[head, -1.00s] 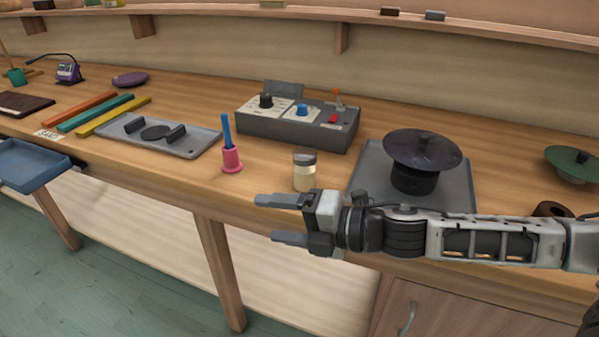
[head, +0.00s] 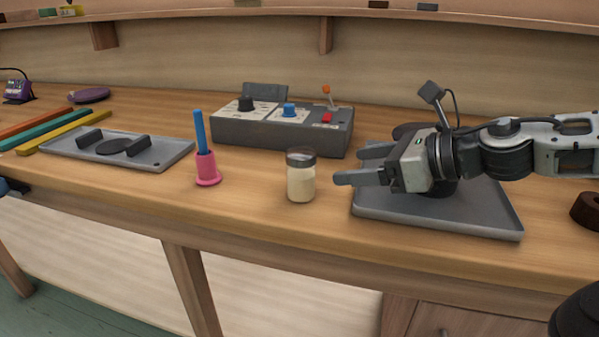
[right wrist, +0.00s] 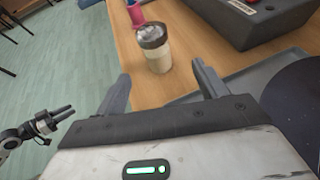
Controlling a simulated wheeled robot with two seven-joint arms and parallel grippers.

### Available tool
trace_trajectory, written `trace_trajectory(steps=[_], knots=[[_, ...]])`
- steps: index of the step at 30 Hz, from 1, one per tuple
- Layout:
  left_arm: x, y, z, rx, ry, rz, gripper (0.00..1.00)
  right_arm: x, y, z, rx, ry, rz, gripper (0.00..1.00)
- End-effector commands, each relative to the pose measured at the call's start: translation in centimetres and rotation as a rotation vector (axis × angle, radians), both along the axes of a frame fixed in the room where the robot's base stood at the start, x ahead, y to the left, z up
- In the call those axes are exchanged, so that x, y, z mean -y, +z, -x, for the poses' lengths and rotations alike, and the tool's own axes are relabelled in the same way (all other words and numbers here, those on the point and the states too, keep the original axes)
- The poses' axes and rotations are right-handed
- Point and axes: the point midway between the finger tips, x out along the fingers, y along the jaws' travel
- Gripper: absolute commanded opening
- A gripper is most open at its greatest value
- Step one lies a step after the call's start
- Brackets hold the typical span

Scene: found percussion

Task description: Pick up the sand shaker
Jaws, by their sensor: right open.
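The sand shaker (head: 301,183) is a small clear jar of pale sand with a dark lid, upright on the bench. It also shows in the right wrist view (right wrist: 158,58), ahead of the fingers. My right gripper (head: 355,166) is open and empty, just right of the jar in the head view, fingers pointing toward it. It also shows in the right wrist view (right wrist: 161,76). The jar stands beyond the fingertips. My left gripper (right wrist: 58,116) shows small at the left of the right wrist view, away from the bench; its jaw state is unclear.
A pink bell-shaped thing with a blue handle (head: 207,167) stands left of the jar. A grey control box (head: 270,130) is behind. A grey tray (head: 440,217) with a dark disc lies under my right gripper. The bench in front of the jar is clear.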

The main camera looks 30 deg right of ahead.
Motion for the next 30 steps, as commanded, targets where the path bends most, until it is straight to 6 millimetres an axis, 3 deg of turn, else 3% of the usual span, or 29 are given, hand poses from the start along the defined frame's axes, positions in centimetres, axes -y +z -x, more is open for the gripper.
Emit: trace_trajectory(steps=[11,20,30], knots=[[-0.1,1.8,-0.1,-0.020,0.007,0.004,0.36,-2.1,-1.7,-4.3,-0.003,0.002,-0.004,0.72],[-0.1,1.5,0.0,-0.039,0.011,0.006,0.36,-2.5,-2.3,-5.3,0.000,-0.002,-0.003,0.72],[-0.5,4.3,0.1,-0.065,0.015,-0.022,0.36,-4.1,-2.4,-7.1,0.000,-0.005,-0.014,0.72]])
